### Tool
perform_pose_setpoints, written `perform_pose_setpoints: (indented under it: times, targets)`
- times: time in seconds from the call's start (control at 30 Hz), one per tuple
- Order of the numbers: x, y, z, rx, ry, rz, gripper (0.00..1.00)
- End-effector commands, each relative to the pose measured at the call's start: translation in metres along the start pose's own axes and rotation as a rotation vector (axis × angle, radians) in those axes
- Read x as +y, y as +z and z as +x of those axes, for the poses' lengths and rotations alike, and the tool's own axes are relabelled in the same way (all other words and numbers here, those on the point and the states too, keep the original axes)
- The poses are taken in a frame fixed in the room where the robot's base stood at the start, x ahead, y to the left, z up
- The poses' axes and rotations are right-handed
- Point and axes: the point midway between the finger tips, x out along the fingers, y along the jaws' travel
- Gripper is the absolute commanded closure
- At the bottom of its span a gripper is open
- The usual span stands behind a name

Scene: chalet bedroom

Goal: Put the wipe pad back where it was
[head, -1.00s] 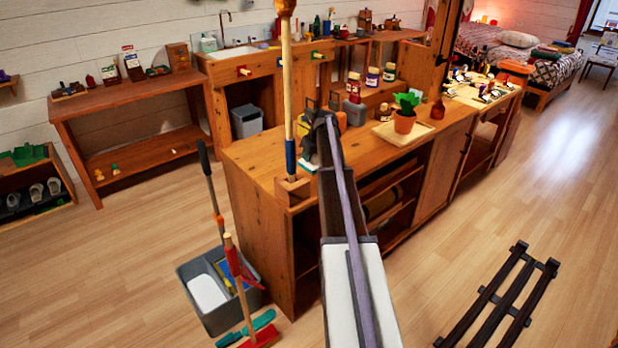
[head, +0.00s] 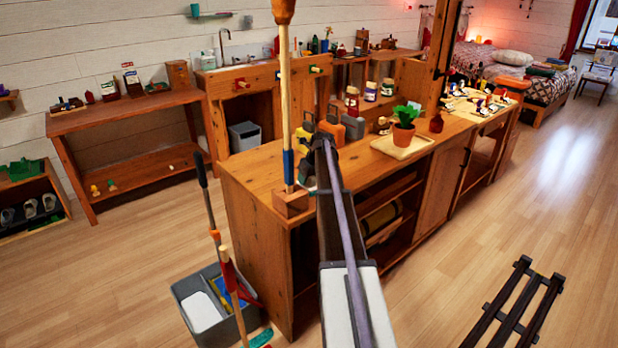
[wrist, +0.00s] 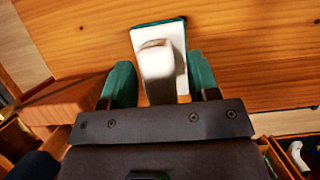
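The wipe pad (wrist: 180,36), a white slab with a dark green edge and a pale raised handle, shows in the wrist view against the wooden counter top (wrist: 240,50). My gripper (wrist: 160,75) has its two green fingers on either side of the pad's handle. Narrow gaps seem to show between the fingers and the handle, so it looks open around it. In the head view my gripper (head: 312,165) is low over the near left end of the counter (head: 250,165), beside a wooden block. The pad is mostly hidden there.
A tall pole (head: 287,110) stands in the wooden block (head: 290,203) close to my gripper. An orange case (head: 353,127) and grey containers stand just behind. A potted plant (head: 404,128) on a tray is to the right. A grey bucket (head: 205,310) with tools stands on the floor.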

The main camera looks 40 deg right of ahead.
Motion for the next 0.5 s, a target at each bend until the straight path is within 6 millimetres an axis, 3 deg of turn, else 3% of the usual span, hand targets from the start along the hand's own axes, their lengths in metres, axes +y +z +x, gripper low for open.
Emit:
perform_pose_setpoints:
  times: [0.27,0.37,0.5]
  targets:
    - [0.0,0.001,-0.003,0.0,0.0,0.0,0.45]
    - [0.0,0.003,-0.015,0.0,0.0,0.0,0.45]
    - [0.001,0.005,-0.047,0.0,0.0,0.0,0.45]
